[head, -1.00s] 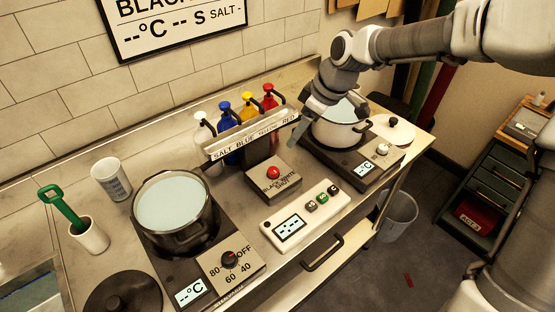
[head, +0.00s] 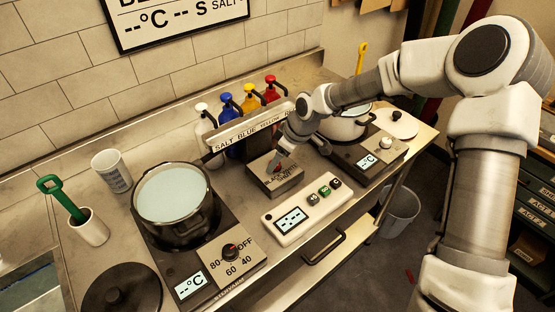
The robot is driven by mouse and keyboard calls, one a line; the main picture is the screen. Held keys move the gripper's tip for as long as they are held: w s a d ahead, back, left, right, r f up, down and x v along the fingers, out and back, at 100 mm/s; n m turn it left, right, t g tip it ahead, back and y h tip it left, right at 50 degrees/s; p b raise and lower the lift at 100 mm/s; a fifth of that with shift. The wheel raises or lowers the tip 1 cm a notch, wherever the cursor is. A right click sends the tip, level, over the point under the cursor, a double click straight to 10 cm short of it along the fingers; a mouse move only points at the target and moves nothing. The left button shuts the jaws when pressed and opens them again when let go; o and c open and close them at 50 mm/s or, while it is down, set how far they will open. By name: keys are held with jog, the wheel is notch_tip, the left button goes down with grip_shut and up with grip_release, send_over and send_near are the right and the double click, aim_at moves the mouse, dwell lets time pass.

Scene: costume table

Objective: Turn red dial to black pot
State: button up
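A small grey box (head: 290,186) with lettering that seems to read BLACK, WHITE and SHOT sits mid-counter. Its red dial is mostly hidden behind my gripper (head: 281,161), whose fingers point down at the top of the box. I cannot tell whether they touch or grip the dial, or how far open they are. The black pot (head: 182,234), filled with pale liquid, stands on the left hot plate (head: 240,268). The white pot (head: 345,130) is on the right hot plate, partly behind my arm.
A labelled rack (head: 230,142) with several coloured pump bottles stands just behind the box. A white timer panel with buttons (head: 307,210) lies in front. A black lid (head: 122,293), white cup (head: 112,171) and green-handled tool (head: 64,200) are at left.

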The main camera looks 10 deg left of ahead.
jog(key=shift+f, duration=0.1)
grip_shut()
dwell(0.3)
